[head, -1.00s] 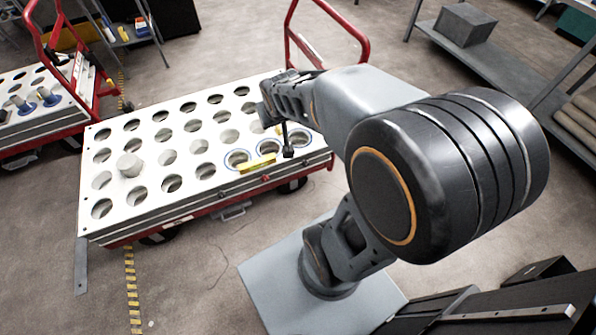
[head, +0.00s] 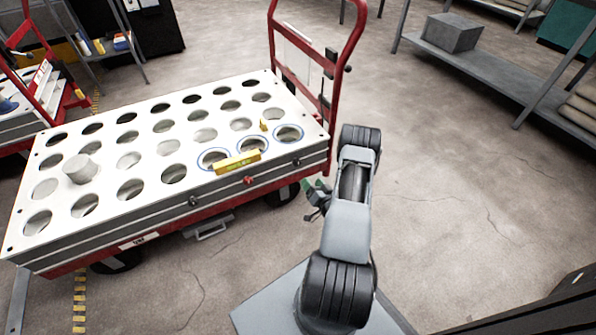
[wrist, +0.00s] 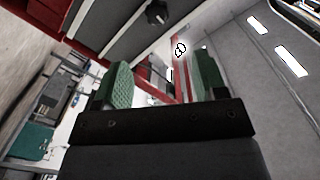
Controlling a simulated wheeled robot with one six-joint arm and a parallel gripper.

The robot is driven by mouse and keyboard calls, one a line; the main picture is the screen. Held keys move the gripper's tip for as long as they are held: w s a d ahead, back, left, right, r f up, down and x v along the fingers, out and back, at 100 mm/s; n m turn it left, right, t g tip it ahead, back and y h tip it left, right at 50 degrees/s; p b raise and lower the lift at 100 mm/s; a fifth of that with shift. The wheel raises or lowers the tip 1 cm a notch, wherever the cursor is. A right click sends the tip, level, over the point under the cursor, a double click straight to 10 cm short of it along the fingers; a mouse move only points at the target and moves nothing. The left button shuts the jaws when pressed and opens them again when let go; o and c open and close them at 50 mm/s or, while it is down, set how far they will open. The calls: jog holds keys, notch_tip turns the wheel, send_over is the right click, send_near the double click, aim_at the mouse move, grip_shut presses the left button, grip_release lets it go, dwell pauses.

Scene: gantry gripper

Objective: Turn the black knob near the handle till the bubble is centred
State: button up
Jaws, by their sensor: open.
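The black knob (head: 297,162) near the red handle (head: 335,85) is on the cart's side face, at its right end. A black knob also shows at the top of the wrist view (wrist: 157,12); it is ahead of my fingers and apart from them. My gripper (head: 314,202) is beside the cart's right end, lower than the tabletop. In the wrist view its green-padded fingers (wrist: 163,75) are apart with nothing between them. A yellow level (head: 237,162) lies on the white top near the front edge, and a smaller one (head: 264,125) stands behind it. Their bubbles are too small to read.
The white cart top (head: 100,150) has rows of round holes and a grey cylinder (head: 80,169) at left. A red knob (head: 249,180) and another black knob (head: 194,201) are further left along the side. Open floor (head: 460,210) lies right of the cart.

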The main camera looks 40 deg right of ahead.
aim_at(298, 164)
jog(key=w+b, duration=0.1)
jog(key=w, duration=0.3)
jog(key=w+d+b, duration=0.1)
jog(key=w, duration=0.3)
jog(key=w+f+b, duration=0.1)
jog(key=w+b, duration=0.1)
jog(key=w, duration=0.3)
jog(key=shift+d, duration=0.4)
jog(key=shift+c, duration=0.3)
